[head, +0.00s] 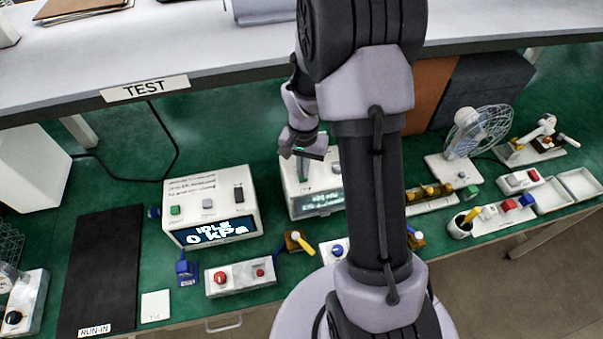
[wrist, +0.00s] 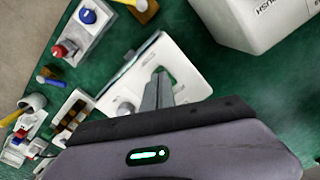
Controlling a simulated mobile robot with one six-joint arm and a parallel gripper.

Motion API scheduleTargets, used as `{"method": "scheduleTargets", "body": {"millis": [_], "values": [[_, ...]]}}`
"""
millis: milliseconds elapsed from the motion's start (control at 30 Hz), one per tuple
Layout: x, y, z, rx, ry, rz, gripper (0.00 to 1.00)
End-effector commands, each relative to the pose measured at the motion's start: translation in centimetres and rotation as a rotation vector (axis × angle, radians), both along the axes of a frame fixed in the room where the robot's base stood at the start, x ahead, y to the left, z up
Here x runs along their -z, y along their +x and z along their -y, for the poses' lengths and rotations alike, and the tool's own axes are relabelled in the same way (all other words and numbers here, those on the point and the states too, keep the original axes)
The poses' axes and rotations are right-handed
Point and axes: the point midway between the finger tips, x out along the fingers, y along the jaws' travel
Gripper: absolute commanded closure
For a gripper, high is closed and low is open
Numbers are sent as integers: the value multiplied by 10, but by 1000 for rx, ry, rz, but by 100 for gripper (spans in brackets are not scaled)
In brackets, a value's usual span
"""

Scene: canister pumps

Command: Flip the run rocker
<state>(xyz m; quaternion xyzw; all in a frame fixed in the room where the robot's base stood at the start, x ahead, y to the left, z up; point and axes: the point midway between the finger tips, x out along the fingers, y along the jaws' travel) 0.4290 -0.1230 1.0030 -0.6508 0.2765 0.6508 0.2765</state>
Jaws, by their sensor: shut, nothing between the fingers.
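A white pump unit with a lit display (head: 318,203) stands in the middle of the bench, partly hidden by my arm. My gripper (head: 303,174) is shut and empty, pointing down at its top face. In the wrist view the shut fingertips (wrist: 161,74) are over or on a green-edged control on the white top (wrist: 190,60); I cannot tell whether they touch it. A grey round control (wrist: 126,108) sits beside it. A second pump unit (head: 210,190) at left has a black rocker (head: 239,195) and reads IDLE, 0 kPa. No rocker is clearly visible on the middle unit.
A grey box with a red knob (head: 240,277) and a yellow-handled valve (head: 299,241) stand in front. A fan (head: 478,130) and small switch boxes (head: 502,215) are at right. A dark run-in mat (head: 98,270) lies at left. A shelf (head: 150,50) spans the back.

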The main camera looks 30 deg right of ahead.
Motion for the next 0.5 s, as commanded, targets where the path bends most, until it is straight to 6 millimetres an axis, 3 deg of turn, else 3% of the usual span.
{"method": "scheduleTargets", "body": {"millis": [500], "values": [[8,0,0,0,0,0,100]]}}
